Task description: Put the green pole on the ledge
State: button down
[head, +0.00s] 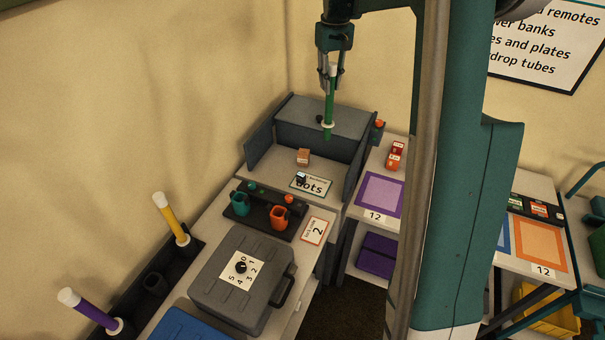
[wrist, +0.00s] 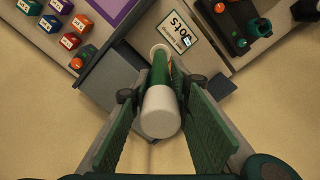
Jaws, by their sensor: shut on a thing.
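The green pole (head: 329,104) has a white cap at its upper end and a white collar near its lower end. My gripper (head: 331,84) is shut on its upper part and holds it upright. In the wrist view the pole (wrist: 159,73) runs away between my two fingers, its white cap nearest the camera. A raised grey ledge (head: 296,112) lies at the back of the dots tray. The pole's lower end appears in front of this ledge in the head view; whether it touches cannot be told. The ledge also shows in the wrist view (wrist: 108,88).
The dots tray (head: 270,163) has side walls and holds a small brown block (head: 303,157) and a die. A yellow pole (head: 171,219) and a purple pole (head: 90,311) stand tilted in a dark rack at left. A grey case (head: 225,270) lies in front.

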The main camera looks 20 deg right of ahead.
send_over(327, 131)
jog(key=w, duration=0.1)
jog(key=f, duration=1.1)
jog(key=shift+w+d+f, duration=0.1)
jog(key=shift+d+f, duration=0.25)
jog(key=shift+d, duration=0.05)
jog(key=shift+f, duration=3.25)
jog(key=shift+f, duration=1.9)
jog(key=c, duration=2.2)
grip_release()
jog(key=shift+o, duration=0.2)
jog(key=shift+r+p, duration=0.2)
jog(key=shift+p, duration=0.1)
